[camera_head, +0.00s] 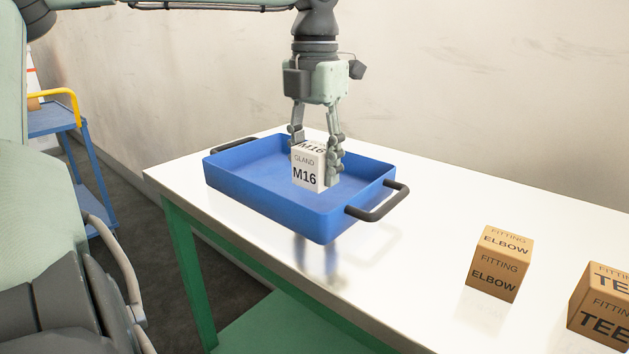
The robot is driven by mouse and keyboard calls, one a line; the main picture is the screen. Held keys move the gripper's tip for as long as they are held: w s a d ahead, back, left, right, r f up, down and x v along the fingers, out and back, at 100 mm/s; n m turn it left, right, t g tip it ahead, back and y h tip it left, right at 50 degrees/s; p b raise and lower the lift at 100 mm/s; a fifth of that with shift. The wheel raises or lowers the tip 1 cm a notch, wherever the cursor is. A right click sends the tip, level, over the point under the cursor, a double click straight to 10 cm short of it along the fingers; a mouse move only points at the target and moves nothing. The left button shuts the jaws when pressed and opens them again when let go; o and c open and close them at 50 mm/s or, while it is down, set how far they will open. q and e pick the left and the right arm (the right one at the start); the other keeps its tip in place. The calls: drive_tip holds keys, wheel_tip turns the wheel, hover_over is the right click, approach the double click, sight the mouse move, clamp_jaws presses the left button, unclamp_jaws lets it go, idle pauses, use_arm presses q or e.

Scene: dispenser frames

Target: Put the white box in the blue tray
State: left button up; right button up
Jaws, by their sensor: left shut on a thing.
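The white box (307,172), marked "GLAND M16", is upright between the fingers of my left gripper (317,158). The gripper points down and is shut on it. The box is over the inside of the blue tray (265,207), toward its right part. I cannot tell whether its bottom touches the tray floor. The tray is on the white table and has a dark handle at each end. My right gripper is not in view.
A brown "FITTING ELBOW" box (498,264) and a brown "TEE" box (601,308) stand on the white table (420,230) to the right. The table top between tray and boxes is clear. A wall runs behind. A blue cart (52,120) stands at the left.

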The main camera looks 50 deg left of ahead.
sight(315, 185)
use_arm(q)
wheel_tip(315, 185, down, 4)
drive_tip(key=shift+r, duration=0.1)
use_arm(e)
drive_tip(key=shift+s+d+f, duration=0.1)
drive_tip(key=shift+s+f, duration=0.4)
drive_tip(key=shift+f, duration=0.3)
use_arm(q)
drive_tip(key=shift+f, duration=0.25)
drive_tip(key=o, duration=1)
drive_tip(key=shift+o, duration=1)
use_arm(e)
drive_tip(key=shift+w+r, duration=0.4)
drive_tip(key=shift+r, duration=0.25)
use_arm(q)
drive_tip(key=shift+r, duration=0.1)
